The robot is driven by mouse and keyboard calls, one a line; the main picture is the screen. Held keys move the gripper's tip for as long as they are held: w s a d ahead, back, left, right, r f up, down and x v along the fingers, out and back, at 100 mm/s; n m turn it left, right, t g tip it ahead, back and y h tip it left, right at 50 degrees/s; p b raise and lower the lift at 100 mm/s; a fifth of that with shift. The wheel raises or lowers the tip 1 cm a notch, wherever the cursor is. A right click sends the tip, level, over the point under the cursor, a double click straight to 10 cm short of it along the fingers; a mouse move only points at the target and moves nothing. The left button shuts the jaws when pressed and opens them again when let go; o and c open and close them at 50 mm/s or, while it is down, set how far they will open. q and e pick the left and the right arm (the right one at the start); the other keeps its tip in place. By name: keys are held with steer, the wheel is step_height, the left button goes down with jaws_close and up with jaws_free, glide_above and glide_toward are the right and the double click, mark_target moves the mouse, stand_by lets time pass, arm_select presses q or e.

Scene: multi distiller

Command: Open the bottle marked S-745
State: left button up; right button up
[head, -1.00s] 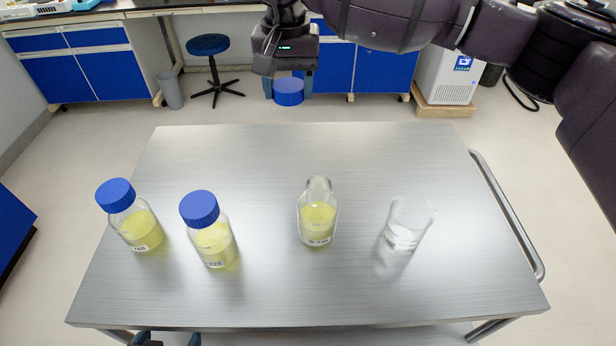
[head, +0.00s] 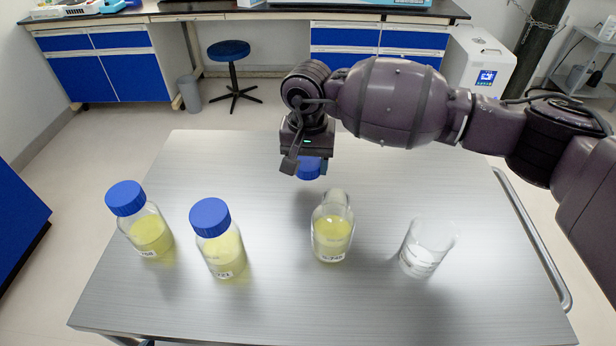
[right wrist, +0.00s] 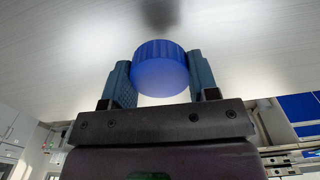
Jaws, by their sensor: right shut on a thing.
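The open bottle (head: 332,235) stands upright on the table with yellow liquid inside and no cap on its neck. Its small label seems to read S-745. My right gripper (head: 309,170) is shut on a blue screw cap (head: 308,168) and holds it above the table, behind and slightly left of the open bottle. In the right wrist view the cap (right wrist: 160,68) sits between both fingers, with the bare table surface beyond it. My left gripper is not in view.
Two blue-capped bottles of yellow liquid, one at far left (head: 148,232) and one nearer (head: 222,250), stand on the metal table (head: 300,315). An empty glass beaker (head: 425,250) stands right of the open bottle. The table is clear along its front and back left.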

mark_target(308, 187)
step_height(308, 187, down, 4)
steer(key=shift+f, duration=0.25)
steer(key=shift+f+b, duration=0.1)
steer(key=shift+b, duration=0.25)
steer(key=o, duration=1)
